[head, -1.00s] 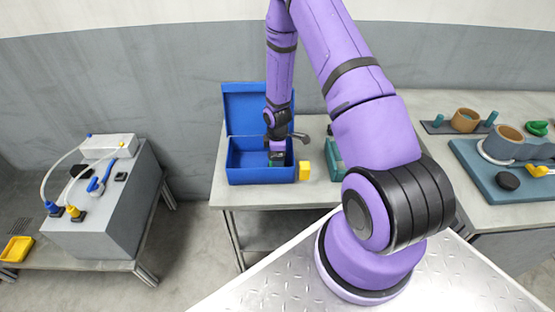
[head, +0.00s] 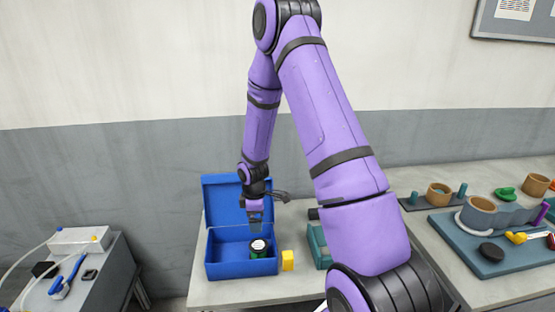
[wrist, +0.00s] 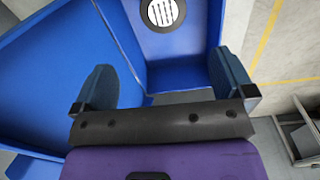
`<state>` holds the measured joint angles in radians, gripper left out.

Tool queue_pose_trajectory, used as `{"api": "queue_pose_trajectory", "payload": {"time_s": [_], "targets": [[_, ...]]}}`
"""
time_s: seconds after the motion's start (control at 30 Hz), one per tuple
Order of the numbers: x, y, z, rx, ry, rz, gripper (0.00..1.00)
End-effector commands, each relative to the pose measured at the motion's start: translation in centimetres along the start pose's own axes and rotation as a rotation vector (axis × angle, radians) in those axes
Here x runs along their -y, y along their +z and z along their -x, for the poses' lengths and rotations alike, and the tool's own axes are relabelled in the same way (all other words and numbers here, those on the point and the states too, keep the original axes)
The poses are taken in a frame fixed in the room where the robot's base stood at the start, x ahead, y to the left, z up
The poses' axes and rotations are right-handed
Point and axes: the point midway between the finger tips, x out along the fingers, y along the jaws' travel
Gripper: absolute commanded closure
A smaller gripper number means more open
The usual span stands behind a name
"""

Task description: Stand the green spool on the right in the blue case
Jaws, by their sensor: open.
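The blue case (head: 223,269) stands open on the table with its lid (head: 222,203) raised at the back. The green spool (head: 252,252) stands upright inside the case, on its right side, with its pale striped top face up. That top shows at the upper edge of the wrist view (wrist: 162,12). My gripper (head: 256,222) is above the case, apart from the spool. In the wrist view its two fingers (wrist: 166,88) are spread wide with nothing between them.
A teal case (head: 319,245) is partly hidden behind my arm. On the right table are a teal board (head: 487,258) and wooden rings. A grey box with cables stands at left.

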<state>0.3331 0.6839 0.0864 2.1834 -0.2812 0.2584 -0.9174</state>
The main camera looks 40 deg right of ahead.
Motion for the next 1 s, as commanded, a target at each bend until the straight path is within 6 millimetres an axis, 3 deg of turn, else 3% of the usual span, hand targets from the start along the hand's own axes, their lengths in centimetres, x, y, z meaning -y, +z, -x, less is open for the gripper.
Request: {"api": "queue_pose_trajectory", "payload": {"time_s": [0.1, 0.27, 0.5, 0.8, 1.0], "targets": [[0.1, -0.6, 5.0, -0.002, 0.045, -0.064, 0.0], [1.2, -1.1, 11.4, -0.012, 0.094, -0.164, 0.0], [4.3, -1.3, 20.1, -0.049, 0.158, -0.315, 0.0], [10.1, -0.4, 29.1, -0.13, 0.212, -0.503, 0.0], [14.8, 0.8, 33.8, -0.2, 0.229, -0.622, 0.0]]}}
